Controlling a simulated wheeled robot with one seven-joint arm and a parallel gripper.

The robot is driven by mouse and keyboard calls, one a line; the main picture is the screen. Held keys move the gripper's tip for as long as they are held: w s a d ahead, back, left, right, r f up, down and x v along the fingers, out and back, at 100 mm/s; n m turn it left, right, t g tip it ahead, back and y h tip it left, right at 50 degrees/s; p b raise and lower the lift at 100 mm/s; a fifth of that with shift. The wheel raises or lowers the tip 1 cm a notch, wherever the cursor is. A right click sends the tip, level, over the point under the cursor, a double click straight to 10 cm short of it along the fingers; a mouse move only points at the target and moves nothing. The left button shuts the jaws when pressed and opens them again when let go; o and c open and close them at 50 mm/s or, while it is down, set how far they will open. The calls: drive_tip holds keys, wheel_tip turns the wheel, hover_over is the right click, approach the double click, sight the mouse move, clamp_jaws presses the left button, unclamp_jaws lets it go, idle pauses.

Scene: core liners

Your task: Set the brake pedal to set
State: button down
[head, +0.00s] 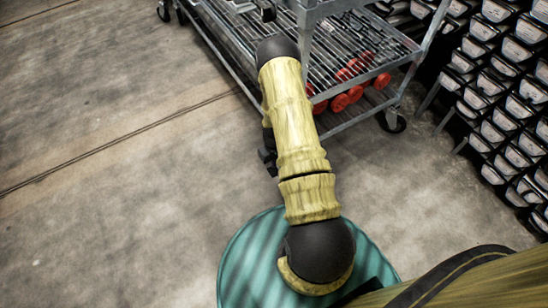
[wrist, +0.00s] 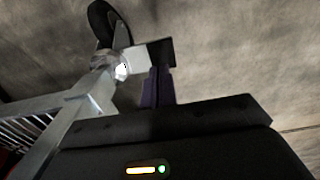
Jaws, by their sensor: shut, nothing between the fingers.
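The caster with a dark wheel (wrist: 101,22) shows at the top of the wrist view, at a corner of a grey metal cart. A pale grey, flat block beside its bright round fitting may be the brake pedal (wrist: 140,55), but I cannot tell its position. My gripper (wrist: 158,78) is shut and empty, its dark fingers pointing at that block. They overlap it in the picture, and I cannot tell whether they touch. In the head view my arm hides most of this corner. A small dark shape shows left of the arm, too unclear to name.
The wire-shelf cart (head: 345,125) holds red round items (head: 341,101) on its lower shelf. Another caster (head: 392,121) stands at its right corner. Racks of black bins (head: 505,110) line the right side. The concrete floor at left (head: 110,180) is clear.

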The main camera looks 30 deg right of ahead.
sight(274, 170)
wheel_tip(274, 170, down, 4)
drive_tip(key=shift+f+b, duration=0.1)
drive_tip(key=shift+b, duration=0.8)
